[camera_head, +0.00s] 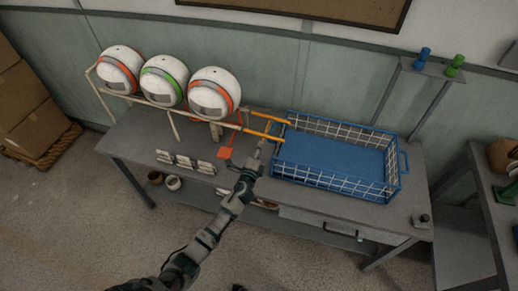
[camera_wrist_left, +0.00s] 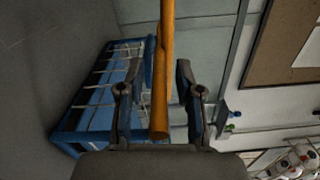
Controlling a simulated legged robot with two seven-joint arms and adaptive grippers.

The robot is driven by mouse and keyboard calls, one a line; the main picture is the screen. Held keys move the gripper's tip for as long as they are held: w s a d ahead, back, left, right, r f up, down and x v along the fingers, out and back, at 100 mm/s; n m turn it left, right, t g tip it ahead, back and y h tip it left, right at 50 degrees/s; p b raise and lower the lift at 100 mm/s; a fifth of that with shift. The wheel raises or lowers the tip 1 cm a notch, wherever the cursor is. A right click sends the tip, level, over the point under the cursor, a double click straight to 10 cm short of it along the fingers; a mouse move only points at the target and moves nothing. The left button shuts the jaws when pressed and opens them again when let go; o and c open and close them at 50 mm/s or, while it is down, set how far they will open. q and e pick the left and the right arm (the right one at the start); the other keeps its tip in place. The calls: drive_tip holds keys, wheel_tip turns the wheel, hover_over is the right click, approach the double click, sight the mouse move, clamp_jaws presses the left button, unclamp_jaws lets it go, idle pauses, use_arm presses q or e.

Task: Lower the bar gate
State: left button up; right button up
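The bar gate shows as orange bars (camera_head: 262,133) at the right end of the ball rack, reaching toward the blue basket. My left gripper (camera_head: 264,146) is just in front of these bars in the head view. In the left wrist view an orange bar (camera_wrist_left: 161,85) runs between the two spread fingers of the gripper (camera_wrist_left: 157,95), with a gap visible on each side. The fingers look open and not closed on the bar. Three white balls with orange or green bands (camera_head: 164,80) sit in a row on the rack (camera_head: 150,102). My right gripper is in neither view.
The blue wire basket (camera_head: 335,155) stands on the grey workbench (camera_head: 140,140), right of my left gripper. A red-orange plate (camera_head: 225,153) hangs below the rack. White blocks (camera_head: 185,162) lie on the bench's left part. A small stand with blue and green knobs (camera_head: 433,68) is behind.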

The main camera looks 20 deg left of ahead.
use_arm(q)
drive_tip(key=s, duration=1.2)
drive_tip(key=shift+a, duration=0.2)
drive_tip(key=shift+f, duration=0.1)
drive_tip(key=s+a+f+n+g+y, duration=0.1)
drive_tip(key=s+a+f+n+g, duration=0.2)
drive_tip(key=f, duration=0.6)
drive_tip(key=s+f+n+g, duration=0.35)
drive_tip(key=s+f, duration=0.25)
drive_tip(key=f, duration=0.2)
drive_tip(key=s+a+f+n+g+y, duration=0.15)
drive_tip(key=s+f+n, duration=0.25)
drive_tip(key=f, duration=0.5)
drive_tip(key=s+f+n+g, duration=0.2)
drive_tip(key=s+f, duration=0.3)
drive_tip(key=s, duration=0.3)
drive_tip(key=s+f+n+g+h, duration=0.1)
drive_tip(key=s+f+n+g, duration=0.2)
drive_tip(key=s+f, duration=0.2)
drive_tip(key=s+f+n+g+h, duration=0.1)
drive_tip(key=s+f, duration=0.4)
drive_tip(key=s, duration=0.7)
drive_tip(key=shift+d+f+n+g, duration=0.2)
drive_tip(key=shift+d+n+g, duration=0.25)
drive_tip(key=shift+n+g, duration=0.55)
